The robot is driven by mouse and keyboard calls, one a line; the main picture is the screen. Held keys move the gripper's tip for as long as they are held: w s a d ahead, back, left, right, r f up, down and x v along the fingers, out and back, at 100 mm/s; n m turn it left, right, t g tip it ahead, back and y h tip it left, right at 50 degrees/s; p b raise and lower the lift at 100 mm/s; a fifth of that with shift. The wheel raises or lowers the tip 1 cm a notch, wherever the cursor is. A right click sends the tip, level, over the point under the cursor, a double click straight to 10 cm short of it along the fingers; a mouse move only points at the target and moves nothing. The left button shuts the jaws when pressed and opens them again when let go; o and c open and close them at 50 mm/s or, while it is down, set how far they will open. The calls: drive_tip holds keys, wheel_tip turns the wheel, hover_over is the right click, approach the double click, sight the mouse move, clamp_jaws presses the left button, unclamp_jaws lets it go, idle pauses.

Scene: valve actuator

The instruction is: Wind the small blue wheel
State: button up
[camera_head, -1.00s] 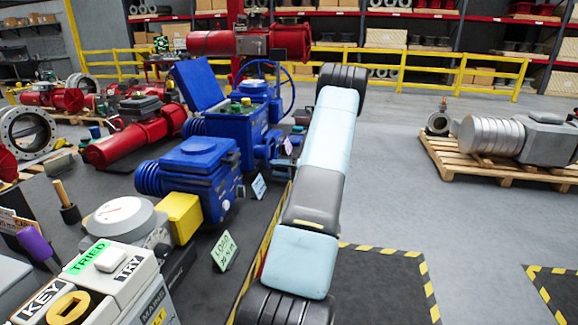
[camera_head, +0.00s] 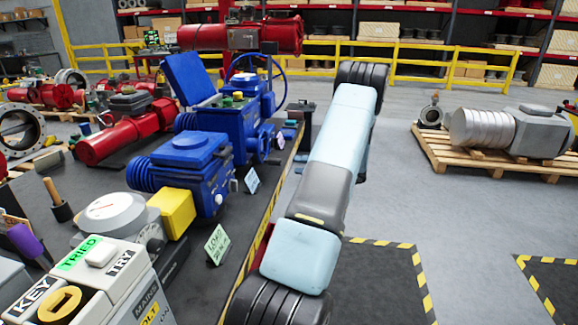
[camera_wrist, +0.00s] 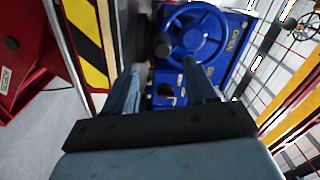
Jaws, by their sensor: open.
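In the wrist view a blue spoked wheel (camera_wrist: 195,36) is mounted on a blue housing (camera_wrist: 230,62) with white OPEN lettering. A dark round knob (camera_wrist: 161,46) shows at the wheel's left side. My gripper (camera_wrist: 162,82) is open, its two blue-grey fingers apart with nothing held between them. The fingers point toward the wheel and housing; I cannot tell whether either touches. In the head view a blue actuator (camera_head: 235,122) stands on the bench with a thin blue wheel rim (camera_head: 284,82) behind it. I cannot tell if it is the same wheel. My gripper is not clearly visible there.
The dark bench (camera_head: 110,182) holds a nearer blue actuator (camera_head: 185,165), a yellow block (camera_head: 173,213), a grey round gauge (camera_head: 118,215) and a sign (camera_head: 217,244). Red actuators (camera_head: 125,135) stand at left. Open floor (camera_head: 410,190) lies right, before a loaded pallet (camera_head: 495,160).

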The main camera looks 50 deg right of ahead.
drive_tip(key=shift+v, duration=1.05)
